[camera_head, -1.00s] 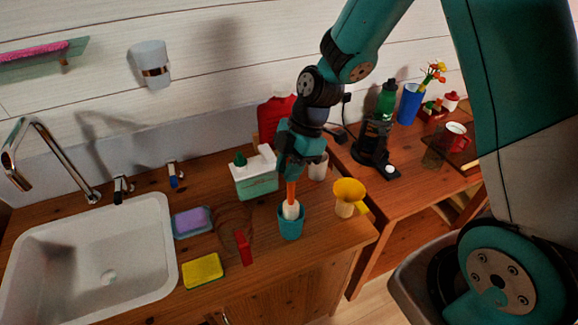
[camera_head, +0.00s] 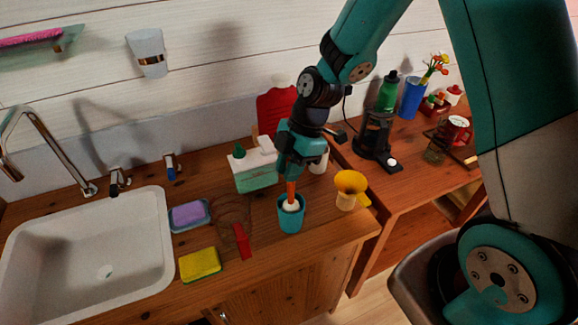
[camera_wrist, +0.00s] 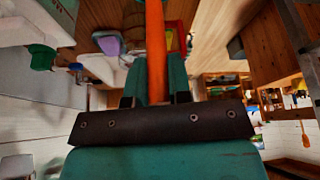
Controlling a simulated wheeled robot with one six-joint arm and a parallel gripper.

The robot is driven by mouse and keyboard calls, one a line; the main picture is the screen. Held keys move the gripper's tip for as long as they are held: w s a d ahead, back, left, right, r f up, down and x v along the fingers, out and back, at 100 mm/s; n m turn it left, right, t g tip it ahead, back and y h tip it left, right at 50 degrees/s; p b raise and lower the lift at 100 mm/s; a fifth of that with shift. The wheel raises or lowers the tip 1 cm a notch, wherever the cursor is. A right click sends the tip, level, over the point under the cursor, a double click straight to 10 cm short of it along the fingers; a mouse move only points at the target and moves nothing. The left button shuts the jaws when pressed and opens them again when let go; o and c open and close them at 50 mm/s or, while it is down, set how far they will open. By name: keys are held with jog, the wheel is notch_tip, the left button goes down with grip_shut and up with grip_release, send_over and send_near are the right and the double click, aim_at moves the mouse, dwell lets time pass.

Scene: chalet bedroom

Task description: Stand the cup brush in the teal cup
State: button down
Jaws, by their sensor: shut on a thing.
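The teal cup (camera_head: 291,220) stands upright on the wooden counter, right of the sink. The cup brush has an orange handle (camera_head: 291,188) and a white head (camera_head: 291,205). The brush is roughly upright, and its head is down in the mouth of the cup; whether it touches the cup's bottom is hidden. My gripper (camera_head: 290,172) is above the cup, shut on the upper part of the orange handle. In the wrist view the orange handle (camera_wrist: 156,50) runs between my fingers.
A teal and white box (camera_head: 253,170) stands just behind and left of the cup. A yellow funnel (camera_head: 350,187) is to the right. A red-handled item (camera_head: 242,240), a yellow sponge (camera_head: 200,264) and the sink (camera_head: 150,225) lie left. The counter's front edge is near the cup.

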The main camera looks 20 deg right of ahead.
jog(key=shift+f+b, duration=0.5)
jog(key=shift+f, duration=0.2)
jog(key=c, duration=1)
grip_release()
jog(key=shift+r, duration=0.1)
jog(key=b+v, duration=0.2)
jog(key=v, duration=1.5)
jog(key=shift+d+r, duration=0.1)
jog(key=s+a+m, duration=0.3)
jog(key=s+m, duration=0.1)
jog(key=s, duration=0.2)
jog(key=s+a+m, duration=0.4)
jog(key=s, duration=0.3)
jog(key=s+a+m, duration=0.3)
jog(key=s+m, duration=0.2)
jog(key=s, duration=0.1)
jog(key=shift+s+a+t, duration=0.3)
jog(key=shift+t, duration=0.1)
